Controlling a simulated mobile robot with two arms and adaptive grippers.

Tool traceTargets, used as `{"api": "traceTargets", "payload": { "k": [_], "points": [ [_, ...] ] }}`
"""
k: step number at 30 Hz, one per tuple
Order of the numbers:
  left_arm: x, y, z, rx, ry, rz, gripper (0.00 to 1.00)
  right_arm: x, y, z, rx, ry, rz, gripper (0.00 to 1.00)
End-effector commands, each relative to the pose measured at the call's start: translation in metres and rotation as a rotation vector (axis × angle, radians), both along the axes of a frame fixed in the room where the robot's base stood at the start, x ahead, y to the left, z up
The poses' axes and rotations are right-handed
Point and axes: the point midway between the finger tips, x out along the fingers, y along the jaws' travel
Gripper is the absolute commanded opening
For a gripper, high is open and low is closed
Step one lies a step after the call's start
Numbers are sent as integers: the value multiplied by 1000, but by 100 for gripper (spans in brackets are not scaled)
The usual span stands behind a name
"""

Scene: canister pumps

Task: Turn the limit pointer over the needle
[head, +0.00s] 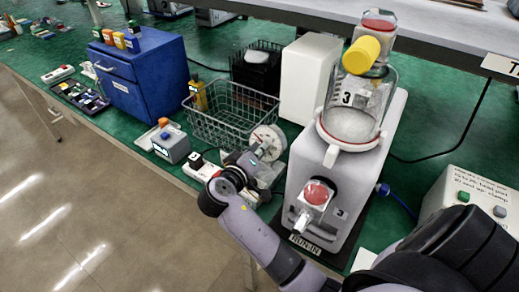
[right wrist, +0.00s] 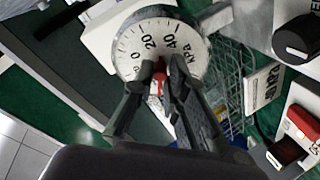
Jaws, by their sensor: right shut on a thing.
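The round white gauge (head: 268,142) stands in front of the machine numbered 3, at its left. In the right wrist view the gauge dial (right wrist: 146,42) shows 0, 20, 40 and kPa. My right gripper (head: 256,153) is at the lower part of the gauge face. In the right wrist view its fingers (right wrist: 159,82) are closed around a small red part, the limit pointer (right wrist: 160,72), at the dial's centre. The fingers cover the lower dial, and I cannot make out the needle. My left gripper is not in view.
The canister machine (head: 345,185) with a red knob stands close to the right of my arm. A wire basket (head: 225,118) is behind the gauge. A grey box with a blue button (head: 171,146) and a blue drawer cabinet (head: 145,75) stand to the left.

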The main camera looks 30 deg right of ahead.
Motion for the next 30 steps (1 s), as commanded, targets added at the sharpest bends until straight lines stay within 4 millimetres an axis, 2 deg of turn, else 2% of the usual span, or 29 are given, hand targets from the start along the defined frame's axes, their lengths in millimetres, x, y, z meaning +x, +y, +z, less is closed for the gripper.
{"api": "traceTargets", "payload": {
  "k": [8, 15, 16, 24, 30],
  "points": [
    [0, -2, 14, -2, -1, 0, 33, 0, 1, 2, -19, 54, 24, 0],
    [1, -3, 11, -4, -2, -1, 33, 0, 1, -1, -21, 56, 26, 0],
    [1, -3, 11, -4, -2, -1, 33, 0, 1, -1, -21, 56, 26, 15],
    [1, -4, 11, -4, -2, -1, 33, 0, 0, 0, -21, 55, 25, 33],
    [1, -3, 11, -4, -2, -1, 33, 0, 0, 0, -22, 54, 24, 33]
  ]
}}
